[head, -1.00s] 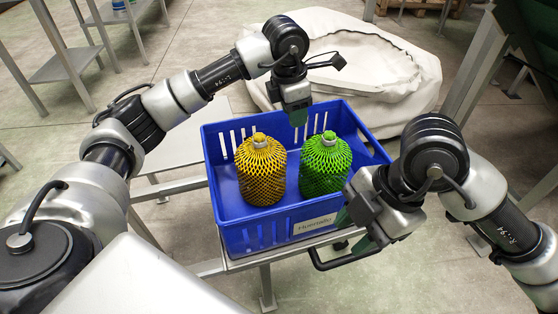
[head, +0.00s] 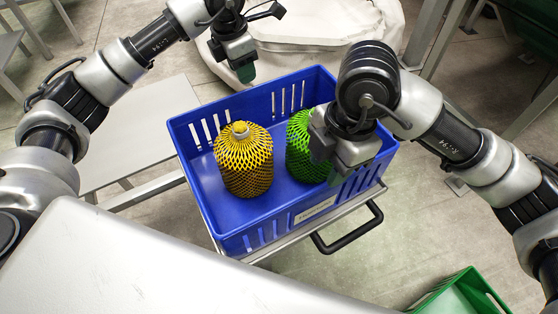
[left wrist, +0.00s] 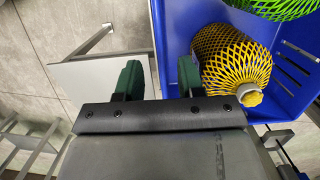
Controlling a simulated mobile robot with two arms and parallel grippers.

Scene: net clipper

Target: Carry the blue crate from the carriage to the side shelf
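The blue crate (head: 225,215) stands on the metal carriage (head: 300,232), its label side towards me. In it stand a yellow netted jar (head: 243,165) and a green netted jar (head: 300,150), the latter partly hidden by my right gripper. My left gripper (head: 246,72) is above the crate's far wall. In the left wrist view its green fingers (left wrist: 158,78) are apart with nothing gripped, and the crate's wall edge shows between them. My right gripper (head: 338,165) is over the crate's near right wall; its fingertips are hard to make out. A pale flat shelf (head: 135,125) lies left of the crate.
A black handle (head: 350,236) juts from the carriage's near side. A green crate (head: 462,292) stands on the floor at the lower right. A large white sack (head: 320,28) lies behind the blue crate. The pale shelf's top looks clear.

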